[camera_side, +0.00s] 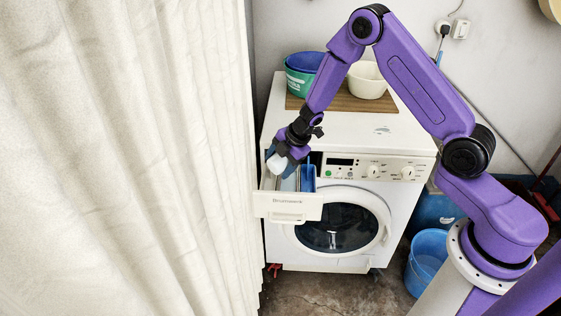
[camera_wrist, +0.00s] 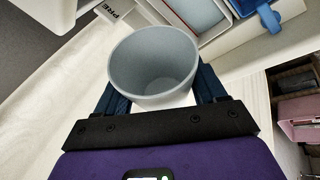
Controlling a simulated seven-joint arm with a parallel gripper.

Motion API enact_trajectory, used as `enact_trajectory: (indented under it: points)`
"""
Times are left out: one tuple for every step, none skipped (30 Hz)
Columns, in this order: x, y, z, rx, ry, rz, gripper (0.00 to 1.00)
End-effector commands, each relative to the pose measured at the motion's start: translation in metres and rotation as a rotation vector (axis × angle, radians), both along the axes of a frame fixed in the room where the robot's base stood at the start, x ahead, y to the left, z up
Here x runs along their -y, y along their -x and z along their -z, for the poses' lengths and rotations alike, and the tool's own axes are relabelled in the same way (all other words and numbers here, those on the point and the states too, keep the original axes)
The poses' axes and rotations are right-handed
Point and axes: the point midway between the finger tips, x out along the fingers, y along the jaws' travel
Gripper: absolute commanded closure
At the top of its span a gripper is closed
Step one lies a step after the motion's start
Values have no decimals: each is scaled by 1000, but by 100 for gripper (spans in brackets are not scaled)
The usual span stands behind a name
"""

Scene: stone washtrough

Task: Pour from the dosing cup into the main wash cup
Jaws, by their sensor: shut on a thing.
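The dosing cup (camera_side: 277,164) is a small white cup. My gripper (camera_side: 284,155) is shut on it, at the left part of the pulled-out detergent drawer (camera_side: 288,206). In the wrist view, the cup (camera_wrist: 152,62) sits between my two blue fingers (camera_wrist: 160,100). Its open mouth faces the camera. The grey inside looks bare, and I see no contents or stream. The drawer's compartments show beyond the cup, with a grey-floored one (camera_wrist: 194,12) and a blue insert (camera_wrist: 268,18). The blue insert (camera_side: 307,178) also shows in the side view. I cannot tell which compartment is the main wash cup.
The white washing machine (camera_side: 330,215) stands beside a pale curtain (camera_side: 130,150) at left. On its top, a wooden board (camera_side: 345,101) holds a green-and-blue tub (camera_side: 300,80) and a cream bowl (camera_side: 367,80). A blue bucket (camera_side: 427,260) stands on the floor at right.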

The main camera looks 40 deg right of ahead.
Motion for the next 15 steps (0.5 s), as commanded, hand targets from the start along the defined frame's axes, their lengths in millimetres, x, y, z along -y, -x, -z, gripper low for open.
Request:
enact_trajectory:
  points:
    - [-1, 0, 0, 0, 7, -1, 61]
    - [-1, 0, 1, 0, 13, -2, 61]
    - [-2, 0, 2, -1, 26, -3, 61]
    - [-2, 0, 2, -1, 39, -4, 61]
    - [-2, 0, 3, -2, 53, -4, 61]
    - [-3, 0, 4, -2, 75, -3, 61]
    - [-3, 0, 5, -3, 91, -2, 61]
    - [-3, 0, 5, -2, 106, -2, 61]
    - [-4, 0, 5, -2, 127, -2, 61]
    - [-4, 0, 5, -4, 142, -1, 61]
    - [-5, 0, 5, -3, 155, -1, 61]
    - [-5, 0, 4, -4, 170, -1, 61]
    - [-4, 0, 4, -4, 179, 0, 61]
    - [-4, 0, 4, -4, 185, -1, 61]
    - [-4, 0, 4, -5, 193, 0, 61]
